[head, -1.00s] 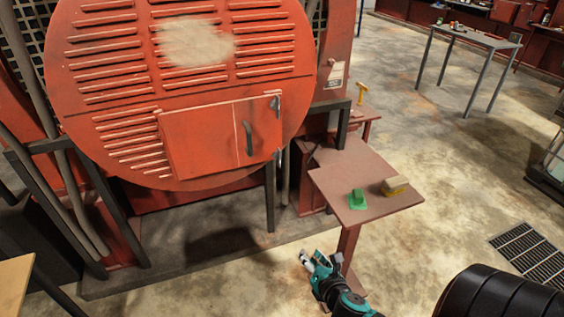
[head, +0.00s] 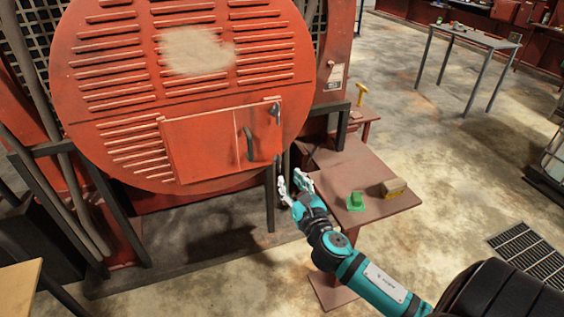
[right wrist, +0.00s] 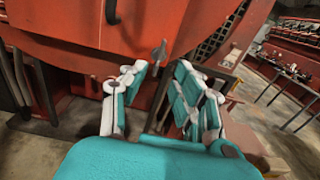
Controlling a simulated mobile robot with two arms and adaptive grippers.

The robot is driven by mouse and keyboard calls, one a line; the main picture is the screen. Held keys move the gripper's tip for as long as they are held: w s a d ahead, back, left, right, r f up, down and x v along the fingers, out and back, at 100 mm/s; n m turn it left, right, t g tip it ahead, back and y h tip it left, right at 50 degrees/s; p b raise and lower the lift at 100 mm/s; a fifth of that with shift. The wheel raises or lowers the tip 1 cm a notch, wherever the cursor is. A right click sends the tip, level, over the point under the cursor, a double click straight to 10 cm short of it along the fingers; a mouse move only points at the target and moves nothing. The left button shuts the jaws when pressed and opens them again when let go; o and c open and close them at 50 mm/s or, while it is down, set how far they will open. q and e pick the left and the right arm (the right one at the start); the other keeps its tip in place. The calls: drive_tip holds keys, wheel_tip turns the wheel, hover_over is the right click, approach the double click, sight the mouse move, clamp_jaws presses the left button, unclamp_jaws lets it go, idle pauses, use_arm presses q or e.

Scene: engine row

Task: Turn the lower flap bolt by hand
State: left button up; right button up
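The flap (head: 205,143) is a shut red rectangular panel low on the big round louvred engine cover (head: 120,50). It has a dark curved handle (head: 250,146) and a grey upper bolt (head: 273,110) at its right edge. The lower flap bolt (right wrist: 159,50) shows in the right wrist view as a small grey lever, beyond and between my fingertips. My right gripper (head: 293,182) is open and empty, just below and right of the flap's lower right corner in the head view. It appears apart from the bolt. My left gripper is not in view.
Dark frame posts (head: 270,200) stand below the cover. A grey table (head: 473,37) is farther back. Open floor lies between.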

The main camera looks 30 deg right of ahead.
sight(280, 163)
drive_tip(key=p+x, duration=0.1)
drive_tip(key=x, duration=0.6)
clamp_jaws()
